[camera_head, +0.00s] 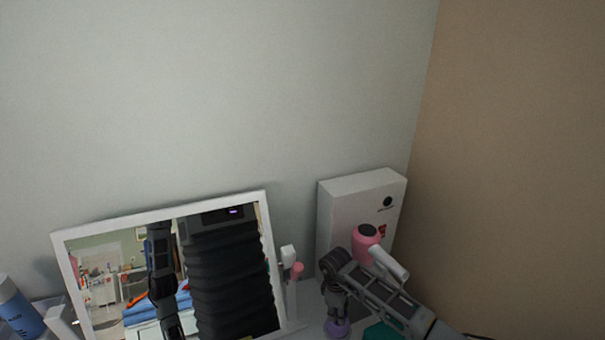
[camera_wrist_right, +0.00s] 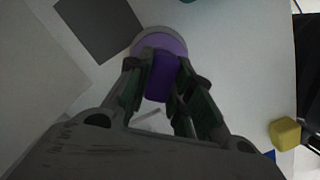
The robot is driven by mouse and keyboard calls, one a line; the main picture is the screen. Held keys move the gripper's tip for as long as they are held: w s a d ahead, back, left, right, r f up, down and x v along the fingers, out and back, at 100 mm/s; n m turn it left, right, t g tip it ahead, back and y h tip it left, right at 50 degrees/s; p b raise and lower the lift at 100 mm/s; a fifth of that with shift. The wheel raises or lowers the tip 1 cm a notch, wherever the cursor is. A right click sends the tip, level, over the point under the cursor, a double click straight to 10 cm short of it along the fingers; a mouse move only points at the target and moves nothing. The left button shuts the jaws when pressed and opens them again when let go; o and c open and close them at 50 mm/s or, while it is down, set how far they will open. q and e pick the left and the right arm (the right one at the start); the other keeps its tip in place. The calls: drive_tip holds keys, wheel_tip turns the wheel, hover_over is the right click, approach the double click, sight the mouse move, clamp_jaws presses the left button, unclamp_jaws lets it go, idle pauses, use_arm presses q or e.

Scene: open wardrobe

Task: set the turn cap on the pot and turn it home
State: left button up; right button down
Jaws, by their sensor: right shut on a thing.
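My right gripper (camera_head: 335,300) reaches down to the tabletop in front of the white box. In the right wrist view its fingers (camera_wrist_right: 161,82) are shut on the dark purple turn cap (camera_wrist_right: 160,76). A wider, lighter purple round body (camera_wrist_right: 146,40), which looks like the pot, shows just beyond the cap. In the head view a purple rounded shape (camera_head: 337,329) sits under the fingertips. I cannot tell whether the cap is seated on the pot or just above it. My left gripper is not in view.
A white box (camera_head: 345,200) stands in the corner behind a pink hair dryer (camera_head: 362,246). A white-framed mirror (camera_head: 160,211) leans at left, beside a blue bottle (camera_head: 20,308). A teal object (camera_head: 381,331) lies right of the gripper. A yellow block (camera_wrist_right: 285,133) shows in the wrist view.

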drive_tip(key=shift+s+d+f+m+p, duration=0.2)
drive_tip(key=shift+s+f+m+p, duration=0.15)
drive_tip(key=shift+m, duration=0.55)
drive_tip(key=c, duration=1.2)
unclamp_jaws()
drive_tip(key=shift+s, duration=0.15)
drive_tip(key=shift+r, duration=0.1)
drive_tip(key=shift+w, duration=0.2)
drive_tip(key=o, duration=0.3)
drive_tip(key=shift+r, duration=0.1)
drive_tip(key=shift+w+a, duration=0.1)
drive_tip(key=shift+r, duration=0.25)
drive_tip(key=shift+w+a+r, duration=0.1)
drive_tip(key=shift+a+r, duration=0.05)
drive_tip(key=shift+r, duration=1.15)
drive_tip(key=shift+w+a+r, duration=0.1)
drive_tip(key=shift+r, duration=1.15)
drive_tip(key=shift+w+a+r, duration=0.1)
drive_tip(key=shift+a+r, duration=0.05)
drive_tip(key=shift+r, duration=1.15)
